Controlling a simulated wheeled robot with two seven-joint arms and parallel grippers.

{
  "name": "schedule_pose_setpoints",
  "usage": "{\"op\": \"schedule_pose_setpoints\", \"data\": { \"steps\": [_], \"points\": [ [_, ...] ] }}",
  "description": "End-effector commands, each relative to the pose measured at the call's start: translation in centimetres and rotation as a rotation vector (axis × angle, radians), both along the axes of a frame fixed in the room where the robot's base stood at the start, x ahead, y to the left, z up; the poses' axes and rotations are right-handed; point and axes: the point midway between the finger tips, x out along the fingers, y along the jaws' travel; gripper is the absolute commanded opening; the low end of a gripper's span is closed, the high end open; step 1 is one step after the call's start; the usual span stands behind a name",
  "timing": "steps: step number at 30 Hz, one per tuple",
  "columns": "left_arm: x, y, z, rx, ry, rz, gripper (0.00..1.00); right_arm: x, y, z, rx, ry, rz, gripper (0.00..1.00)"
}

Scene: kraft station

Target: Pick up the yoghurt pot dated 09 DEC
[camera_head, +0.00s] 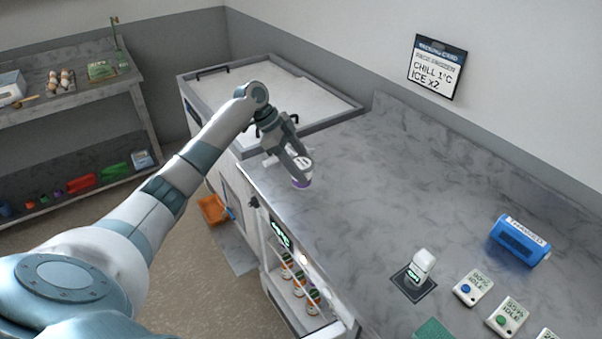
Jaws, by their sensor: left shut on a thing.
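My right gripper is not in view.
Below the counter, an open lit cabinet (275,292) holds several small orange-and-white jars (299,281). A white device (422,268), a blue cylinder (520,240) and button boxes (473,287) stand at the right. The middle counter is clear. An orange crate (212,209) is on the floor.

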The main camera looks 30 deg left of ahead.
Motion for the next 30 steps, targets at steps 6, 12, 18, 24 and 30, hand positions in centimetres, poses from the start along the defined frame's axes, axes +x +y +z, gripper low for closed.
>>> {"op": "schedule_pose_setpoints", "data": {
  "steps": [6,12,18,24,30],
  "points": [
    [-2.6,-2.0,1.8,0.003,-0.005,-0.003,0.31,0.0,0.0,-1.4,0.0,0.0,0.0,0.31],
    [-5.0,-4.0,3.7,0.001,-0.006,-0.003,0.31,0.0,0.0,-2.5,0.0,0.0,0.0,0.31],
    [-6.8,-5.6,5.3,0.001,-0.004,-0.002,0.31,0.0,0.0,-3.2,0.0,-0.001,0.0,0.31],
    [-7.7,-6.3,6.0,0.001,-0.002,0.0,0.31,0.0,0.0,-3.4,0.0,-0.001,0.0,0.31],
    [-7.8,-6.4,6.2,-0.001,-0.001,0.001,0.31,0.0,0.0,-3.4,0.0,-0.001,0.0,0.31]
  ]
}}
